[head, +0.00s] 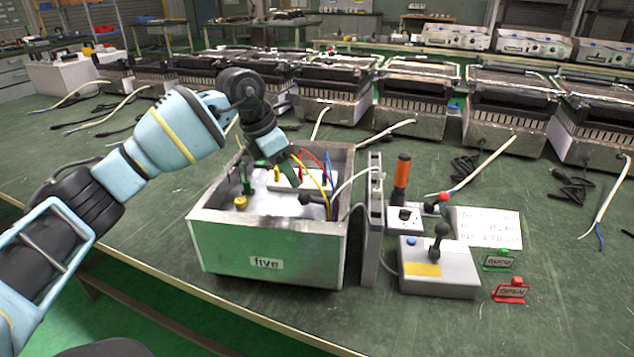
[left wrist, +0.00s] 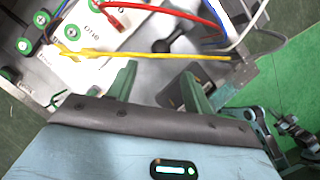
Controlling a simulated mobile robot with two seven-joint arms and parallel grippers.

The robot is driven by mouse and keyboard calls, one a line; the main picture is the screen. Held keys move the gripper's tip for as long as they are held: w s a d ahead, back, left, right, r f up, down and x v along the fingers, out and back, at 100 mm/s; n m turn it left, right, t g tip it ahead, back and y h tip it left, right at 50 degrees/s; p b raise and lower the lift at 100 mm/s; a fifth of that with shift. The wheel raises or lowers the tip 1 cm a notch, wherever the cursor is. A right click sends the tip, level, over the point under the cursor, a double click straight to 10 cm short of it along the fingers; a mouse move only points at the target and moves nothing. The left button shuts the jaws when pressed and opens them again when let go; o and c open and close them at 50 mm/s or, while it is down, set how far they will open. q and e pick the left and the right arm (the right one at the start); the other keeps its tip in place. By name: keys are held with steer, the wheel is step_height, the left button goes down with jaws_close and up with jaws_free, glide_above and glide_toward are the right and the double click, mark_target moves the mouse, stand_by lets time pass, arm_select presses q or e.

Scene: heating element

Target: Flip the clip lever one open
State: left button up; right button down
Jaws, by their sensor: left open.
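Inside is a white panel (head: 258,201) with red, blue, yellow and white wires and green-ringed terminals (left wrist: 41,18). A black lever with a round knob (head: 305,198) lies inside the box; it also shows in the left wrist view (left wrist: 163,46), just beyond my fingers. I cannot tell which part is clip lever one. My left gripper (head: 280,174) points down into the box. Its green fingers (left wrist: 158,72) are apart, with nothing held between them. My right gripper is out of view.
A row of grill-like units (head: 415,98) lines the back. The right front table is clear.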

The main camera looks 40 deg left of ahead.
mark_target(301, 194)
arm_select(q)
steer(key=b+x, duration=0.1)
steer(key=x, duration=0.5)
steer(key=shift+d, duration=0.1)
steer(key=shift+w+d+f, duration=0.1)
steer(key=shift+w+f, duration=0.2)
steer(key=shift+f, duration=0.4)
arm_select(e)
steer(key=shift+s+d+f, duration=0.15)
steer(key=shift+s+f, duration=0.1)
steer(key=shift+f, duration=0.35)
arm_select(q)
jaws_close()
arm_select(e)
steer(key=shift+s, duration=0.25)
